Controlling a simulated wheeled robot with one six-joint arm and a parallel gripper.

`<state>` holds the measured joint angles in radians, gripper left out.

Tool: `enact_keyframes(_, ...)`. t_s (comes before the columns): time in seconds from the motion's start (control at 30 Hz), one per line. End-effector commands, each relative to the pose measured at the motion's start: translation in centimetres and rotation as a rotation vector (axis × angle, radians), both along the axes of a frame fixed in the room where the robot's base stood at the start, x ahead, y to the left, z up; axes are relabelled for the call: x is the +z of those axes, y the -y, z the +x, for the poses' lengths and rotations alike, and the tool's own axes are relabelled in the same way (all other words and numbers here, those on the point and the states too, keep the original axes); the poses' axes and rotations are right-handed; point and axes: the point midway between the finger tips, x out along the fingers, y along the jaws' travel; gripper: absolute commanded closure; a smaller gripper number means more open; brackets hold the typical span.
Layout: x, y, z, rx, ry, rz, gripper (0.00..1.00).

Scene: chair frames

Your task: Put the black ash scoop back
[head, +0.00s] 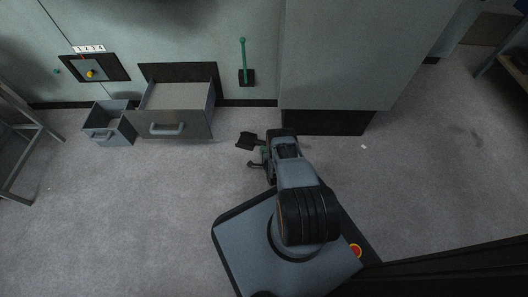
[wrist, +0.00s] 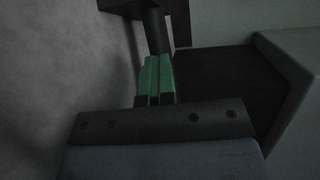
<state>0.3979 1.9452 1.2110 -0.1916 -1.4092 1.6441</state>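The black ash scoop (head: 247,141) is held off to the left of my arm's end, above the grey floor. In the wrist view its dark handle (wrist: 154,30) runs up from between my green fingertips to a black part cut off by the top edge. My gripper (wrist: 154,78) is shut on the handle. In the head view my gripper (head: 263,153) is small and partly hidden by my own wrist, so its grip is clearer in the wrist view.
An open drawer (head: 175,124) sticks out of the pale green wall front. A green rod (head: 243,60) rises from a black base (head: 247,77). A large pale cabinet (head: 335,60) stands right; the floor right of my arm is mostly clear.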

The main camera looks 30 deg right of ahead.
Motion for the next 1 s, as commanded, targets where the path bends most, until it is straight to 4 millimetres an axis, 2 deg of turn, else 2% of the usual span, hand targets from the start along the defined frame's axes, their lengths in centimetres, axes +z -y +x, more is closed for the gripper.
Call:
enact_keyframes(0.63, -1.2, 0.0, 0.0, 0.0, -0.002, 0.0, 1.0)
enact_keyframes(1.0, -1.2, -0.1, 0.0, 0.001, -0.003, 0.001, 0.66)
